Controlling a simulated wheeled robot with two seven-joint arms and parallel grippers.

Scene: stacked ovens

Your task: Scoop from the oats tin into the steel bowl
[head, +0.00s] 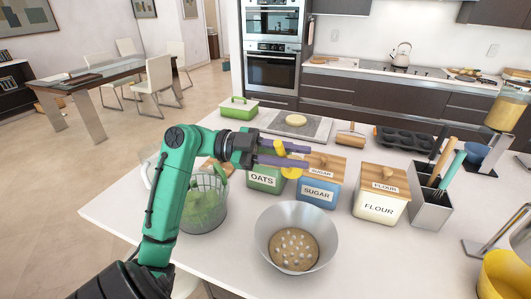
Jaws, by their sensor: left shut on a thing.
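The green oats tin (264,180) stands on the counter, left of the blue sugar tin. Its top is mostly hidden by my gripper. My left gripper (290,154) reaches in from the left with purple fingers just above the oats and sugar tins. It is shut on a yellow thing, apparently a scoop (292,172), whose shape is partly hidden by the fingers. The steel bowl (296,213) stands in front of the tins and holds a brown mix with pale pieces. My right gripper is not in view.
The sugar tin (317,193) and the flour tin (379,206) have wooden lids. A steel utensil holder (429,212) stands right. A yellow bowl (502,277) is at the lower right.

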